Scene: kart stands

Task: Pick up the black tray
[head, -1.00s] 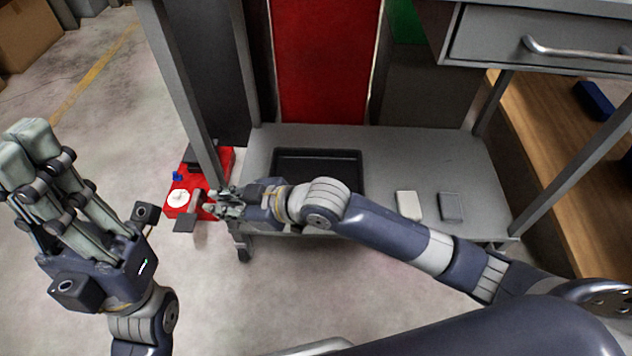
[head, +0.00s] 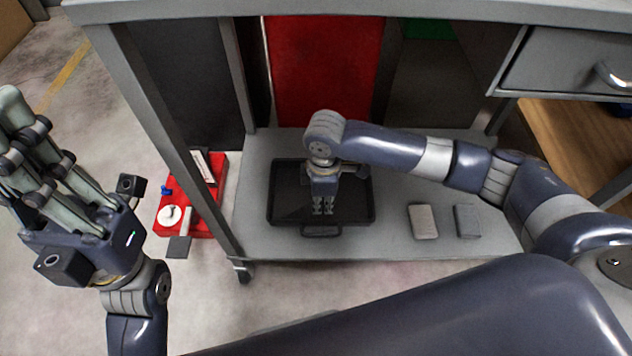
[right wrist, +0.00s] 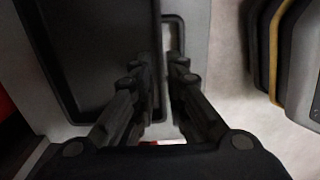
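The black tray (head: 290,192) lies flat on the grey lower shelf of the workbench. It is shallow and rectangular, with a raised rim and a loop handle (head: 321,231) on its near side. My right gripper (head: 323,207) points down over the near part of the tray, close to that handle. In the right wrist view, the tray (right wrist: 95,55) fills the left side. My right gripper's fingers (right wrist: 162,65) are apart there, with the rim and handle side showing between them. My left gripper (head: 10,125) is raised at the left, away from the tray; its fingertips are partly cut off.
Two small grey blocks (head: 423,222) (head: 467,221) lie on the shelf (head: 390,242) right of the tray. The bench top (head: 350,8) and drawer (head: 565,65) overhang the shelf.

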